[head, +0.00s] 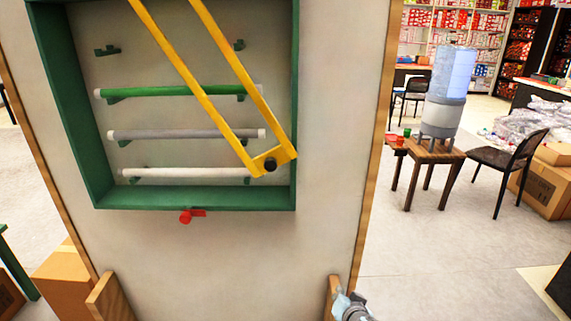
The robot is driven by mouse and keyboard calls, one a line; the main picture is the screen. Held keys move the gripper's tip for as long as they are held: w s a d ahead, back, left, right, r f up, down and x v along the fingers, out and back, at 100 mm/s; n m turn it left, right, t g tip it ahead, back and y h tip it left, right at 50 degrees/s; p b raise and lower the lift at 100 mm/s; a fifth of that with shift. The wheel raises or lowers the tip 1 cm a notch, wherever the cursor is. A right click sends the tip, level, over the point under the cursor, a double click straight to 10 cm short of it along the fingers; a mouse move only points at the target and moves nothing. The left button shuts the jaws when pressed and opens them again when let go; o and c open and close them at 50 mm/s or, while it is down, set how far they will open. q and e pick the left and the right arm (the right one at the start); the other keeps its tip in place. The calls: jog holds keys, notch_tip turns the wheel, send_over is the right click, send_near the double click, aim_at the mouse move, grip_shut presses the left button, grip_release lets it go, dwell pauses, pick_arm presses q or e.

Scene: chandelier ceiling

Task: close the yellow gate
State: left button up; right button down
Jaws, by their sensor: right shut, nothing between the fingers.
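The yellow gate (217,83) is a narrow frame of two parallel bars slanting across the front of a green box frame (195,197) on a pale upright panel. Its lower end has a black knob (270,165) near the box's lower right corner. Its upper end runs out of the picture at the top. Behind it are a green tube (170,91), a grey tube (180,134) and a white tube (190,172), lying roughly level. My right gripper (343,299) is shut and empty at the bottom edge, well below the gate and partly cut off. My left gripper is not in view.
A red valve-like piece (188,216) sticks out under the box. Wooden feet (108,299) flank the panel's base. A cardboard box (62,282) stands at the lower left. At right are a water dispenser on a small table (420,153) and a chair (505,160).

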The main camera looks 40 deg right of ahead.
jog(key=w+a+r+m+t+p, duration=0.1)
jog(key=w+r+m+t+p, duration=0.25)
jog(key=r, duration=1.45)
jog(key=m+t+p, duration=0.3)
jog(key=m, duration=0.2)
send_near(285, 159)
jog(key=s+d, duration=0.1)
jog(key=s, duration=0.6)
jog(key=shift+h, duration=0.3)
jog(key=w, duration=0.4)
jog(key=w+p, duration=0.1)
jog(key=w, duration=0.3)
jog(key=w+d, duration=0.1)
jog(key=w, duration=0.3)
jog(key=shift+f, duration=0.25)
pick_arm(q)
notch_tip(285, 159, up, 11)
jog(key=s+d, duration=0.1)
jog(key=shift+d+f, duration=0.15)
pick_arm(e)
jog(key=shift+a, duration=0.15)
